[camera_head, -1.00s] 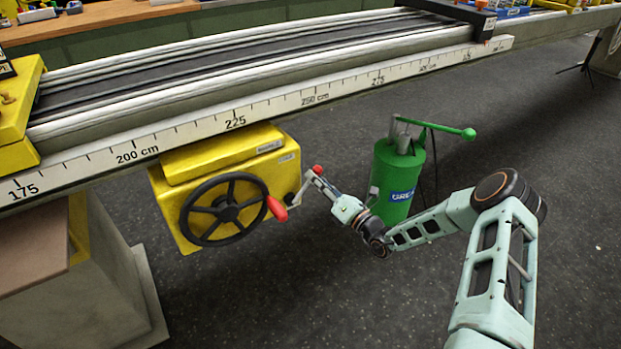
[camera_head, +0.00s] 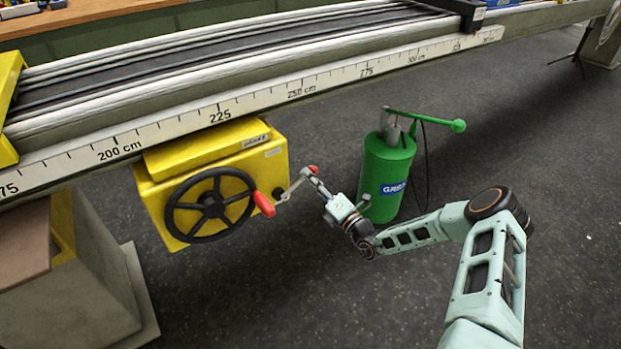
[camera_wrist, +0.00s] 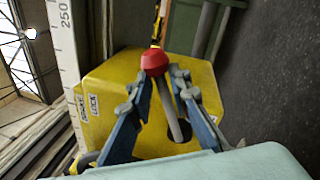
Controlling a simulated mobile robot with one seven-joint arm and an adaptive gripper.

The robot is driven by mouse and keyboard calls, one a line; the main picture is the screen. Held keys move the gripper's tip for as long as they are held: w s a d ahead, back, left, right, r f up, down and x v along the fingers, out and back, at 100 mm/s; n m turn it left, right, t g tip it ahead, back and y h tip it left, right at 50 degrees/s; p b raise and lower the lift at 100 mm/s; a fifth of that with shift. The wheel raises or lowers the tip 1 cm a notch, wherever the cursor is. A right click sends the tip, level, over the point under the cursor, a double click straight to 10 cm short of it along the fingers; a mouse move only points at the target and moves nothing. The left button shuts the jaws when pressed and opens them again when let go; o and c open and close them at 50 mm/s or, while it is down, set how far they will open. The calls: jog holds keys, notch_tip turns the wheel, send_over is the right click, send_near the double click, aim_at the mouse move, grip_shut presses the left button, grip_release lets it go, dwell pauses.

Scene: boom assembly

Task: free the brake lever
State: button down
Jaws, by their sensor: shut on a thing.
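The brake lever (camera_head: 297,184) is a grey bar with a red knob (camera_head: 312,169), on the right side of a yellow housing (camera_head: 212,155) under the rail. The wrist view shows its rod (camera_wrist: 169,112) rising from a dark opening in the housing, with the red knob (camera_wrist: 154,62) at the fingertips. My gripper (camera_head: 316,178) is shut on the lever just below the knob; its blue-grey fingers (camera_wrist: 158,82) stand on either side of it. Labels reading BRAKE and LOCK (camera_wrist: 88,112) are on the housing. The exact finger contact is partly hidden by the knob.
A black handwheel (camera_head: 210,205) with a red handle (camera_head: 264,204) is on the housing's front, close left of the lever. A green cylinder (camera_head: 385,175) with a pump handle stands behind my gripper. The scaled rail (camera_head: 255,103) runs above. Floor to the right is open.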

jog(key=shift+w+d, duration=0.15)
jog(key=shift+d, duration=0.15)
jog(key=c, duration=1.8)
grip_release()
jog(key=shift+a, duration=0.1)
jog(key=v, duration=1.2)
